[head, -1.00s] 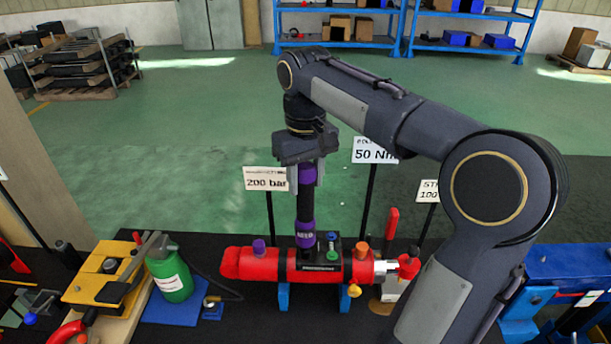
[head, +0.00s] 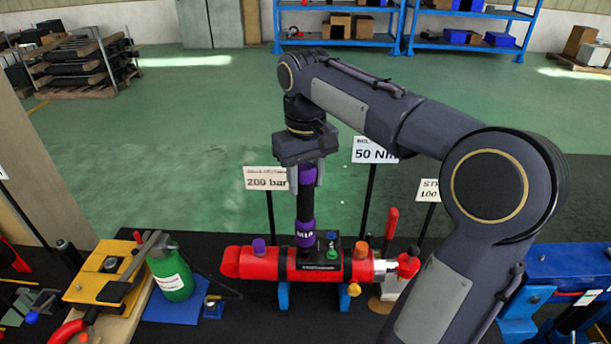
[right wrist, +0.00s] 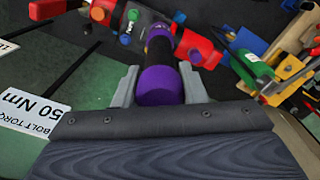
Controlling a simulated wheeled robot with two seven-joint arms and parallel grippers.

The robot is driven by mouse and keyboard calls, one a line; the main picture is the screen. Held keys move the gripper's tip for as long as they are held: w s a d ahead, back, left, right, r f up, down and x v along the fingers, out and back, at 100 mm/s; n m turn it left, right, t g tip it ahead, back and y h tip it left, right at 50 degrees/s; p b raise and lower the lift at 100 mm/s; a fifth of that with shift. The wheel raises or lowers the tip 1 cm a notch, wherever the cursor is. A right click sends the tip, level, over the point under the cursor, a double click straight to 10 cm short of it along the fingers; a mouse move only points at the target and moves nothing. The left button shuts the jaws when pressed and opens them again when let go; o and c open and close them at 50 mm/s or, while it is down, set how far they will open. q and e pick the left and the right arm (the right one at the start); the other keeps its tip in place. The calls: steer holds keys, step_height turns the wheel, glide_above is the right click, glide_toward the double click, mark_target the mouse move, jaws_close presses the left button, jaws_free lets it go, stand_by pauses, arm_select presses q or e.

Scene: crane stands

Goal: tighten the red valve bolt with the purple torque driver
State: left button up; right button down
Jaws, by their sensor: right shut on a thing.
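The purple torque driver (head: 305,232) is upright, with a black grip between purple bands. Its lower end is at the red cylinder (head: 264,266), near the middle of its top. My right gripper (head: 307,180) is shut on the driver's upper end. In the right wrist view the driver's purple end (right wrist: 160,86) lies between the two fingers. The red valve bolt cannot be made out; the driver may hide it. I cannot tell whether the driver touches it. My left gripper is not in view.
On the cylinder are a purple knob (head: 259,247), a green knob (head: 332,254) and an orange knob (head: 361,250). Signs reading 200 bar (head: 266,179) and 50 Nm (head: 375,151) stand behind. A green bottle (head: 170,277) stands to the left.

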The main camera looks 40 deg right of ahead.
mark_target(306, 166)
steer(key=shift+r, duration=0.1)
stand_by(0.3)
step_height(306, 166, up, 3)
steer(key=p, duration=0.3)
steer(key=shift+r, duration=1.05)
